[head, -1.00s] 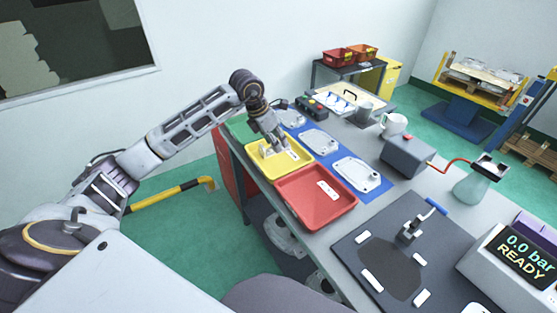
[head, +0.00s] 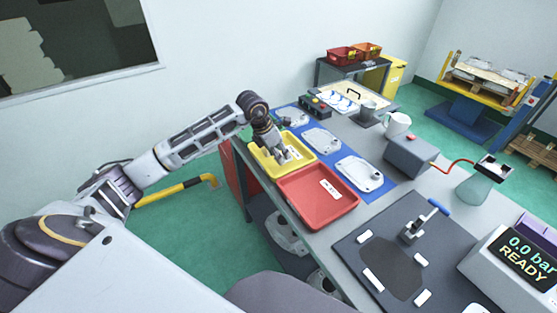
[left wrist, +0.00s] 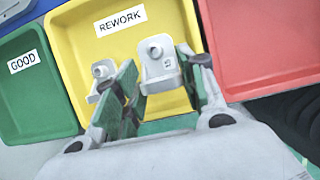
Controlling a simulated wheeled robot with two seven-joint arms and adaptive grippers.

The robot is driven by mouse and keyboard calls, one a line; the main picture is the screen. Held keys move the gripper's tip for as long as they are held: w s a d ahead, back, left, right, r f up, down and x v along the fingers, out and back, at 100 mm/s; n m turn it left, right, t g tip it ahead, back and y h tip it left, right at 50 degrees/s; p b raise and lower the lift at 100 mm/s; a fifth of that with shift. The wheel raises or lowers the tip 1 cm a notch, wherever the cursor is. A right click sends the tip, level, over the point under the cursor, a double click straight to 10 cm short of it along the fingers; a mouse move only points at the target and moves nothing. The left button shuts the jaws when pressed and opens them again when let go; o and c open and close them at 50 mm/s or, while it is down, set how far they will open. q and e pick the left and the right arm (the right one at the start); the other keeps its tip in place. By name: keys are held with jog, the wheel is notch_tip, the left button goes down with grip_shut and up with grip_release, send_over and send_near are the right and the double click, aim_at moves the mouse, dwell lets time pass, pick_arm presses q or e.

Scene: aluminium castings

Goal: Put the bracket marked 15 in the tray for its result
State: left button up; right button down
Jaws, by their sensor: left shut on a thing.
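My left gripper (head: 281,157) is down at the yellow tray (head: 265,167) in the head view. In the left wrist view, the yellow tray (left wrist: 85,42) bears the label REWORK. There, my left gripper (left wrist: 160,85) is shut on a pale grey bracket (left wrist: 156,68) with a round boss and a small dark mark, which looks like 15 but is hard to read. The bracket is over or in the yellow tray; whether it touches the floor I cannot tell. Another pale boss (left wrist: 103,70) shows left of the left finger; whether it belongs to the same bracket is unclear. My right gripper is not seen.
A green tray labelled GOOD (left wrist: 40,95) lies left of the yellow one; a red tray (head: 315,205) lies right. A blue mat (head: 342,155) with several flat castings lies behind. A dark plate with a clamp (head: 412,230) and a READY display (head: 525,255) stand nearer.

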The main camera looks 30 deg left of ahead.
pick_arm(q)
jog(key=shift+f, duration=1.85)
jog(key=shift+f, duration=0.15)
jog(key=o, duration=0.9)
jog(key=shift+c, duration=0.2)
jog(key=v, duration=1.2)
